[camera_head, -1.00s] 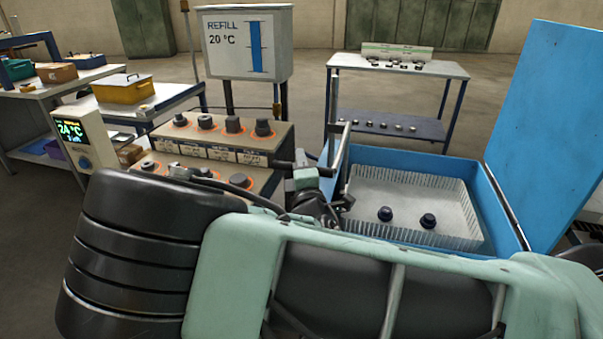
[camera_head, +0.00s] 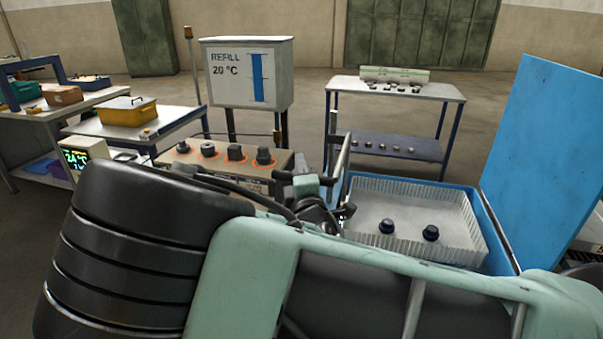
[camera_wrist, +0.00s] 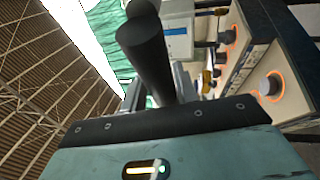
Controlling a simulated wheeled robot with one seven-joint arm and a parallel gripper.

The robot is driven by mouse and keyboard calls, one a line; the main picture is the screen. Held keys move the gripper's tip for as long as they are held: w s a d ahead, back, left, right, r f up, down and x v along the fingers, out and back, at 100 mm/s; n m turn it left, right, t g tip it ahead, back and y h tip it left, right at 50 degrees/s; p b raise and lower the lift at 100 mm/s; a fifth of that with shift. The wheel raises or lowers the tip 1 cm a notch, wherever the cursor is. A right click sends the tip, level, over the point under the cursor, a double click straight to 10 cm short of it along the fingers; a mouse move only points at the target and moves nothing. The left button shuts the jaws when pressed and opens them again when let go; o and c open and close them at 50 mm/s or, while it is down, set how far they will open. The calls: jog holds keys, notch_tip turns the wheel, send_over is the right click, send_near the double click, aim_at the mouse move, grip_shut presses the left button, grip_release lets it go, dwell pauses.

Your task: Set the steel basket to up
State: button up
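The pale wire basket (camera_head: 455,250) sits inside the blue tank (camera_head: 500,242) at the right of the head view, its rim close to the tank's top edge. Two dark round pieces (camera_head: 409,229) stand in it. A metal post (camera_head: 342,155) rises at the basket's left side, with a black handle (camera_head: 284,177) reaching left from it. My gripper (camera_head: 308,188) is at this handle. In the wrist view the black handle (camera_wrist: 150,55) runs between the fingers of my gripper (camera_wrist: 160,90), which look closed around it. My arm hides the basket's front part.
The tank's blue lid (camera_head: 545,150) stands open at the right. A panel with several black knobs (camera_head: 225,165) is left of the handle. A refill box (camera_head: 246,75), a shelf table (camera_head: 400,90) and a bench with a yellow box (camera_head: 127,112) stand behind. Open floor lies between them.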

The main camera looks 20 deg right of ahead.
jog(key=shift+o, duration=0.8)
jog(key=shift+r, duration=0.15)
jog(key=shift+f, duration=0.2)
jog(key=p+v, duration=0.1)
jog(key=v, duration=1.6)
jog(key=shift+s, duration=0.2)
